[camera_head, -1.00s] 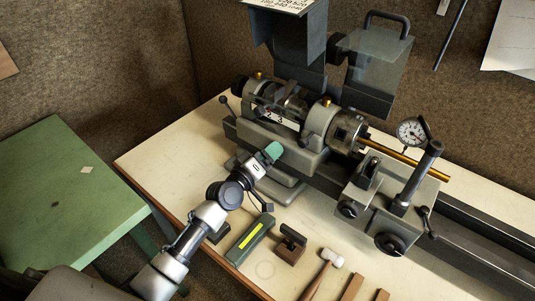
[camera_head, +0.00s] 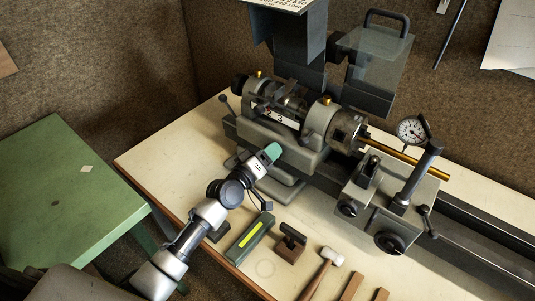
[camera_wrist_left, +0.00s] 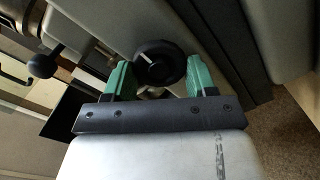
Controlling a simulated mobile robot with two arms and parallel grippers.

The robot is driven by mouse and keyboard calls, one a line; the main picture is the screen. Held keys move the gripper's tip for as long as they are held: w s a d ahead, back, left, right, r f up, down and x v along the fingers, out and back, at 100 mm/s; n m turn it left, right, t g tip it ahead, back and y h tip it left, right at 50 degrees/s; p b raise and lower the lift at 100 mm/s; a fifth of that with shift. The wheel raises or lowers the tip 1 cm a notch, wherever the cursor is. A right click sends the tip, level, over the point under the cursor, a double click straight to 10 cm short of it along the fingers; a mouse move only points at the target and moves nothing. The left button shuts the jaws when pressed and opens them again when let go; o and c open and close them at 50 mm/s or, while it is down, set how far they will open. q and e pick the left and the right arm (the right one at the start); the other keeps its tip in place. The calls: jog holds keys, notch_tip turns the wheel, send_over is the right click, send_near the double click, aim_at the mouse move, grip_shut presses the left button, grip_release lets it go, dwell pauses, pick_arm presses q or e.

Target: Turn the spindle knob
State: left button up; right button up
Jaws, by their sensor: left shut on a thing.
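The lathe (camera_head: 285,135) stands on the pale bench. In the left wrist view, a round black knob with a white line (camera_wrist_left: 160,62) sits on the grey housing, between the green fingers of my left gripper (camera_wrist_left: 160,80). The gripper is shut on this knob, one finger on each side. The white line points to the upper left. In the head view, my left gripper (camera_head: 272,152) reaches the front of the lathe's headstock and hides the knob there. My right gripper is not in view.
A dial gauge (camera_head: 411,130) and a brass rod (camera_head: 415,168) are at the lathe's right side. A green box with a yellow stripe (camera_head: 249,238), a brown block (camera_head: 290,246) and a hammer (camera_head: 328,262) lie on the bench (camera_head: 150,162) in front. A green table (camera_head: 70,195) stands at the left.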

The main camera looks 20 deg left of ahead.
pick_arm(q)
jog(key=m, duration=1)
jog(key=shift+d+r+m+p, duration=0.1)
jog(key=shift+d+m+p, duration=0.1)
jog(key=shift+m+p, duration=0.2)
dwell(0.4)
jog(key=o, duration=0.9)
jog(key=shift+s, duration=0.15)
jog(key=shift+b+v, duration=1.25)
jog(key=shift+v, duration=4.1)
